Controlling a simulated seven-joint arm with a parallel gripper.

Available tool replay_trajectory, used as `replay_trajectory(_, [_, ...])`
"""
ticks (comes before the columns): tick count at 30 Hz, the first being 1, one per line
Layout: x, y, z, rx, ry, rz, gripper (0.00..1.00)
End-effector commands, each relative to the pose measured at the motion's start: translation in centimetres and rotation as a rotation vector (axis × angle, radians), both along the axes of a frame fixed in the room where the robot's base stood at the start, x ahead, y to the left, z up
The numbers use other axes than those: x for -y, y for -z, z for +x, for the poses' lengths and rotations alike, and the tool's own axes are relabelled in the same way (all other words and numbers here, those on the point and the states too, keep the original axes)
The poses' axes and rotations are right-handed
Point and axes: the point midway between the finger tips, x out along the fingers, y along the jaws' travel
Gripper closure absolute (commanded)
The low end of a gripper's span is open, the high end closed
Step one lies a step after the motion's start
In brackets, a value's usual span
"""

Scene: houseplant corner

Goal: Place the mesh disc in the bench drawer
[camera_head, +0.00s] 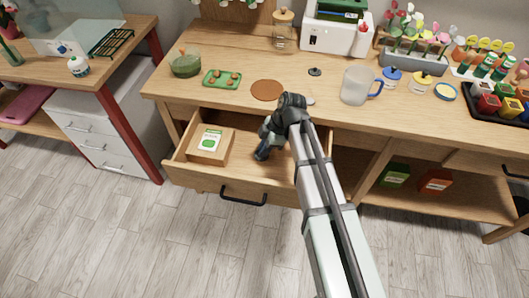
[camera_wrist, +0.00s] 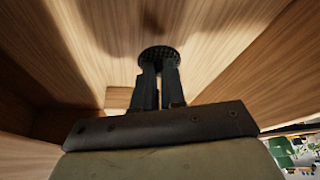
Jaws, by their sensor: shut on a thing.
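The bench drawer (camera_head: 180,165) is pulled open below the benchtop. My gripper (camera_head: 262,152) reaches down into the right part of its opening. In the wrist view my gripper (camera_wrist: 158,72) is shut on the mesh disc (camera_wrist: 158,54), a small dark round piece with a perforated face, at the fingertips. Wooden drawer surfaces surround it there. I cannot tell whether the disc touches the drawer floor. In the head view my arm and gripper hide the disc.
A cardboard box (camera_head: 222,147) with a green-labelled packet lies in the drawer's left part. On the benchtop above are a brown round mat (camera_head: 267,90), a green tray (camera_head: 222,79), a small black piece (camera_head: 315,71) and a clear jug (camera_head: 356,86). Some drawer floor beside the box is bare.

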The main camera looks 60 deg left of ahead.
Motion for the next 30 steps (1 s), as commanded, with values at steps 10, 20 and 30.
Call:
replay_trajectory(10, [0.0, 2.7, 0.0, 0.0, -0.001, 0.0, 1.0])
replay_trajectory(20, [0.0, 3.0, 0.0, 0.0, 0.0, -0.001, 0.87])
replay_trajectory(30, [0.0, 2.9, 0.0, 0.0, 0.0, -0.001, 0.64])
